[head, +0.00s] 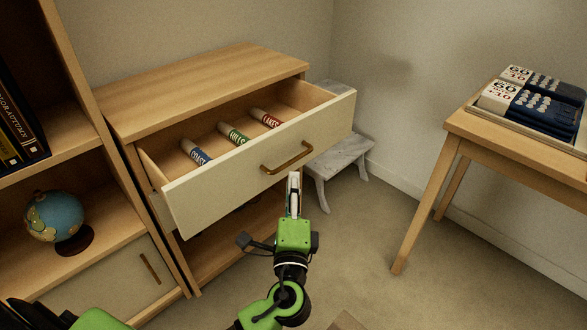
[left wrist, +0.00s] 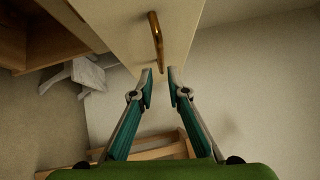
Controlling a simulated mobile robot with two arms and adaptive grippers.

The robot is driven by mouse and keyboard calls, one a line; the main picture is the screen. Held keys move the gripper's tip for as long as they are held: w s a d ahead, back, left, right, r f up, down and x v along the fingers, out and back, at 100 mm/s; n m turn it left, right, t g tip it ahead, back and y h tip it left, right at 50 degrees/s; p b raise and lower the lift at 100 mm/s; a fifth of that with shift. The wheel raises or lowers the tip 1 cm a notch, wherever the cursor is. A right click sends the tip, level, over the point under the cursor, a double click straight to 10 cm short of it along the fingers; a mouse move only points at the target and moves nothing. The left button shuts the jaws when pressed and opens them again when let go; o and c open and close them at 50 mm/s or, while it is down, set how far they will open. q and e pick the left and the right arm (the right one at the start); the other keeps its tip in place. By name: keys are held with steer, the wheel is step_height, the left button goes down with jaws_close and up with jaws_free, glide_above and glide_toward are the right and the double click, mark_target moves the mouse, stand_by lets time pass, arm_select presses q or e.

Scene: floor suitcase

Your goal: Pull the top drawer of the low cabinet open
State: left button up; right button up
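The low cabinet (head: 205,82) stands against the wall, and its top drawer (head: 225,190) is pulled well out. Rolled items with blue, green and red labels lie inside the drawer. A brass bar handle (head: 287,158) is on the drawer front; it also shows in the left wrist view (left wrist: 157,42). My left gripper (head: 294,177) is just in front of and below the handle, apart from it. In the left wrist view its fingers (left wrist: 161,80) are parted with nothing between them, and the handle is beyond the tips. My right gripper is not in view.
A bookcase with a globe (head: 55,217) and books (head: 18,128) stands at left. A grey step stool (head: 340,160) is behind the drawer's right end.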

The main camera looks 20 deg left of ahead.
arm_select(q)
steer(key=v, duration=0.3)
steer(key=shift+s+d, duration=0.15)
steer(key=shift+s, duration=0.1)
steer(key=shift+f, duration=0.1)
